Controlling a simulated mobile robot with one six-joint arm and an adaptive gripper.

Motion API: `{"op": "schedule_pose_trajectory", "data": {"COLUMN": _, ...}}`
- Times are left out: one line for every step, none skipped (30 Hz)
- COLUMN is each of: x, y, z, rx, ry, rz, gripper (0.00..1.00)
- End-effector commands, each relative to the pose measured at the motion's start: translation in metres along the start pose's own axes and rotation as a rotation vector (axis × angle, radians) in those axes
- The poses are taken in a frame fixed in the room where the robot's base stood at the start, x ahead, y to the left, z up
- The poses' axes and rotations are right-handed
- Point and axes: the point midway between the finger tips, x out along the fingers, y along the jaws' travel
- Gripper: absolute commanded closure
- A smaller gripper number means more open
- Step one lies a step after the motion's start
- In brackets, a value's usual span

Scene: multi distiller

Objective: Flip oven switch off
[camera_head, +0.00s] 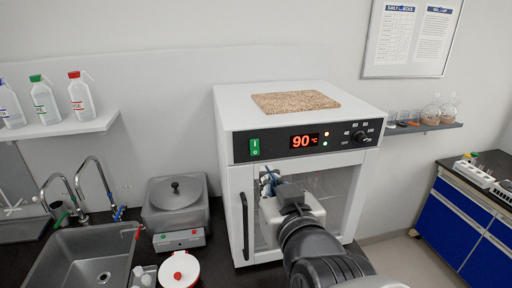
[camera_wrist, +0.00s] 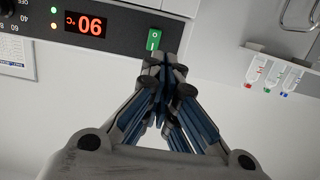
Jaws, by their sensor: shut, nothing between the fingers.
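The oven (camera_head: 230,180) is a white box with a black control panel. Its green rocker switch (camera_head: 254,147) sits at the panel's left end, marked I above and O below. The display (camera_head: 304,141) reads 90 °C in red. My gripper (camera_head: 267,180) is shut and empty, in front of the oven door, below and slightly right of the switch. The wrist view is upside down; there the fingertips (camera_wrist: 164,62) lie close to the switch (camera_wrist: 153,40) and overlap its edge. I cannot tell whether they touch it.
A dial (camera_head: 359,137) sits at the panel's right. The door handle (camera_head: 245,226) sticks out at the left. A cork mat (camera_head: 295,102) lies on top. A grey water bath (camera_head: 176,205) and a sink (camera_head: 85,262) stand left. A bottle shelf (camera_head: 65,125) hangs on the wall.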

Motion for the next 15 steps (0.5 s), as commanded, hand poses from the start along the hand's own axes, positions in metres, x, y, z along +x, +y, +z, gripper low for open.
{"op": "schedule_pose_trajectory", "data": {"x": 0.000, "y": 0.000, "z": 0.000, "rx": 0.000, "ry": 0.000, "rz": 0.000, "gripper": 1.00}}
{"op": "schedule_pose_trajectory", "data": {"x": 0.000, "y": 0.000, "z": 0.000, "rx": 0.000, "ry": 0.000, "rz": 0.000, "gripper": 1.00}}
{"op": "schedule_pose_trajectory", "data": {"x": 0.000, "y": 0.000, "z": 0.000, "rx": 0.000, "ry": -0.001, "rz": 0.000, "gripper": 1.00}}
{"op": "schedule_pose_trajectory", "data": {"x": 0.000, "y": 0.000, "z": 0.000, "rx": 0.000, "ry": -0.001, "rz": 0.000, "gripper": 1.00}}
{"op": "schedule_pose_trajectory", "data": {"x": 0.000, "y": 0.000, "z": 0.000, "rx": 0.000, "ry": -0.001, "rz": 0.000, "gripper": 1.00}}
{"op": "schedule_pose_trajectory", "data": {"x": 0.001, "y": 0.000, "z": 0.000, "rx": 0.000, "ry": -0.002, "rz": 0.001, "gripper": 1.00}}
{"op": "schedule_pose_trajectory", "data": {"x": 0.002, "y": 0.000, "z": 0.000, "rx": 0.000, "ry": -0.002, "rz": 0.001, "gripper": 1.00}}
{"op": "schedule_pose_trajectory", "data": {"x": 0.004, "y": 0.001, "z": 0.000, "rx": -0.001, "ry": -0.004, "rz": 0.002, "gripper": 1.00}}
{"op": "schedule_pose_trajectory", "data": {"x": 0.006, "y": 0.001, "z": -0.001, "rx": -0.001, "ry": -0.006, "rz": 0.002, "gripper": 1.00}}
{"op": "schedule_pose_trajectory", "data": {"x": 0.009, "y": 0.001, "z": -0.001, "rx": -0.001, "ry": -0.006, "rz": 0.003, "gripper": 1.00}}
{"op": "schedule_pose_trajectory", "data": {"x": 0.011, "y": 0.001, "z": -0.001, "rx": -0.001, "ry": -0.006, "rz": 0.003, "gripper": 1.00}}
{"op": "schedule_pose_trajectory", "data": {"x": 0.015, "y": 0.001, "z": -0.002, "rx": -0.001, "ry": -0.007, "rz": 0.003, "gripper": 1.00}}
{"op": "schedule_pose_trajectory", "data": {"x": 0.019, "y": 0.001, "z": -0.002, "rx": -0.001, "ry": -0.008, "rz": 0.003, "gripper": 1.00}}
{"op": "schedule_pose_trajectory", "data": {"x": 0.022, "y": 0.001, "z": -0.002, "rx": -0.001, "ry": -0.009, "rz": 0.002, "gripper": 1.00}}
{"op": "schedule_pose_trajectory", "data": {"x": 0.027, "y": 0.001, "z": -0.001, "rx": -0.001, "ry": -0.009, "rz": 0.001, "gripper": 1.00}}
